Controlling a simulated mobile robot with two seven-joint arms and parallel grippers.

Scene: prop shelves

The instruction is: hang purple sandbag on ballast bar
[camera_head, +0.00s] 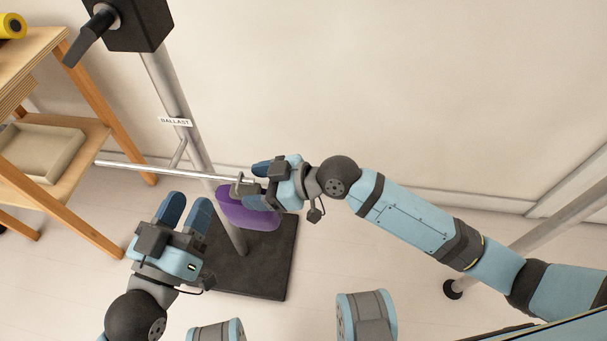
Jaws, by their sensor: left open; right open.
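The ballast bar (140,170) is a thin silver rod that crosses a grey pole with a "BALLAST" label (175,121). The purple sandbag (248,215) is at the bar's right part, just right of the pole and above the dark base plate. A small grey piece (241,186) shows at its top by the bar; I cannot tell whether it is looped over the bar. My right gripper (255,182) is open at the sandbag's top and hides part of it and the bar end. My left gripper (187,207) is open and empty, left of the pole and below the bar.
A wooden shelf (92,165) at the left holds a beige tray (40,150) and a yellow roll (12,26). A black clamp head (128,22) tops the pole. The black base plate (270,270) lies on the floor. A grey stand leg (560,220) is at right.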

